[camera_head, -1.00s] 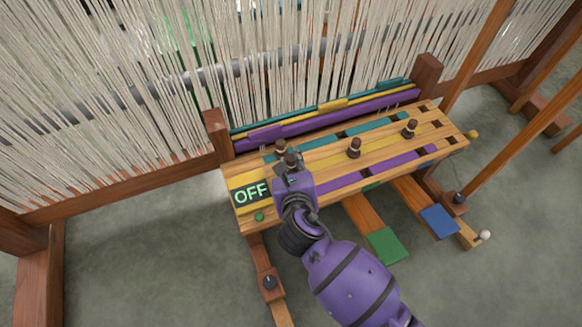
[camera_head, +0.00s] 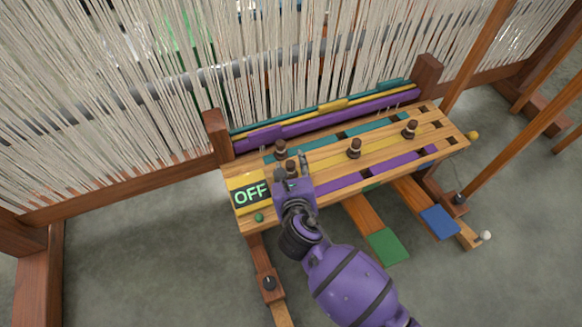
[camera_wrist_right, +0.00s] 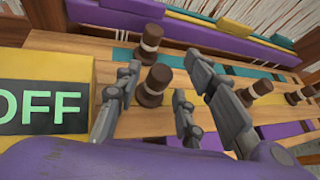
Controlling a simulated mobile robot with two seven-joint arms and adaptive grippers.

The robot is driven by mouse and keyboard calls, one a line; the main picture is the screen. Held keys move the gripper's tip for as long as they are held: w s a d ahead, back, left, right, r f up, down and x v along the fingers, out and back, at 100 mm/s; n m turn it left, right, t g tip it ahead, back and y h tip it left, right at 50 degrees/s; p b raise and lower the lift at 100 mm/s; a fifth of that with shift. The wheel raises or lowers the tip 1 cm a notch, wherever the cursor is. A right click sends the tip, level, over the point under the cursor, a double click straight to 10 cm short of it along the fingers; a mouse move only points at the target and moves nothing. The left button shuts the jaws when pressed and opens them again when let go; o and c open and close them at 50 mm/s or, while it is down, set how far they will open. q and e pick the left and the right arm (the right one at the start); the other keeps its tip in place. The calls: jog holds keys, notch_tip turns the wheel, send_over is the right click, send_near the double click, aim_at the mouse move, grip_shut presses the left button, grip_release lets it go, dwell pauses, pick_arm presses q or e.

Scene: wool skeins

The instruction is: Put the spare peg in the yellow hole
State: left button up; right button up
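Several brown pegs with pale bands stand on a wooden board (camera_head: 240,218) with teal, yellow and purple strips. My right gripper (camera_head: 292,163) is over the board's left part, open, its fingers spread on either side of one peg (camera_head: 291,169). In the right wrist view this peg (camera_wrist_right: 154,84) looks upright between the fingers, near the yellow strip's left end, with gaps to them. Its foot and any hole under it are hidden. Another peg (camera_head: 280,149) stands just behind, by the teal strip. My left gripper is not in view.
A yellow-framed OFF display (camera_head: 251,194) sits left of the gripper. Pegs (camera_head: 354,148) and (camera_head: 410,129) stand farther right. Coloured bars (camera_head: 330,118) and hanging loom threads rise behind. Green (camera_head: 387,245) and blue (camera_head: 439,221) pedals are in front below.

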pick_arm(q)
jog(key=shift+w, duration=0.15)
pick_arm(e)
jog(key=shift+r, duration=0.25)
pick_arm(q)
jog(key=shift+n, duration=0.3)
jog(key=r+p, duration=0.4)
jog(key=p, duration=0.1)
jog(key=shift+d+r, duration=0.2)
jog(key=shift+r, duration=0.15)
pick_arm(e)
jog(key=a+v, duration=0.1)
jog(key=v, duration=1.1)
jog(key=shift+d+r, duration=0.35)
jog(key=shift+d, duration=0.1)
